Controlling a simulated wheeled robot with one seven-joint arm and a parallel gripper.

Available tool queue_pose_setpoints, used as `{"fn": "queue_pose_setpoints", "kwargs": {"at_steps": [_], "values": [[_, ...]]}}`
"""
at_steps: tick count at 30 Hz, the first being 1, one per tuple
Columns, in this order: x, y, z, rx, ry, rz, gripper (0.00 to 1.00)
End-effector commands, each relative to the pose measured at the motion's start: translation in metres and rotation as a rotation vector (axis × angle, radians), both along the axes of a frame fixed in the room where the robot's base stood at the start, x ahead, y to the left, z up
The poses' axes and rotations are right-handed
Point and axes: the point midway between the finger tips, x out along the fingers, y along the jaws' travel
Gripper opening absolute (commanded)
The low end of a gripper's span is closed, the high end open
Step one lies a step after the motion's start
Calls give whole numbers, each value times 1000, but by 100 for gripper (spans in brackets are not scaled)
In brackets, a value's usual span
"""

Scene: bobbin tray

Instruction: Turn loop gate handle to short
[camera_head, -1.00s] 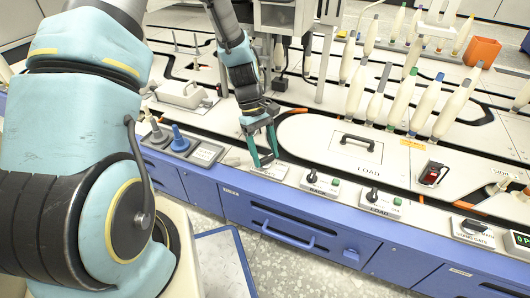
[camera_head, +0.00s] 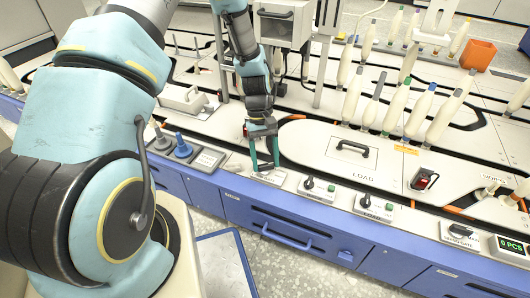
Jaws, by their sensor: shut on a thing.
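My gripper (camera_head: 264,166) points down at a small white panel (camera_head: 270,179) on the front edge of the bench, left of two black-knob switches. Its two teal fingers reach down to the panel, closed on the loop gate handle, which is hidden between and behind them. The panel's lettering is too small and covered to read, so I cannot tell the handle's exact angle.
The knob switches (camera_head: 309,185) and (camera_head: 366,202) stand right of the gripper. A blue peg (camera_head: 182,146) stands to its left. Behind are a lid with a black handle (camera_head: 353,148), standing bobbins (camera_head: 397,108) and an orange bin (camera_head: 476,56).

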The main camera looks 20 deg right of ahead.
Motion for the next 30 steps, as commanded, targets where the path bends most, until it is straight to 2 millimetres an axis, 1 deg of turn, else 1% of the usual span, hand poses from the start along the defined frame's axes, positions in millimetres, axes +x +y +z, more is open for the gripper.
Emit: {"fn": "queue_pose_setpoints", "kwargs": {"at_steps": [1,15,24,30], "values": [[0,-1,6,1,0,-46,9],[-2,-2,3,1,0,-464,9],[-3,-2,2,1,-1,-628,9],[-3,-2,1,0,-2,-678,9]]}}
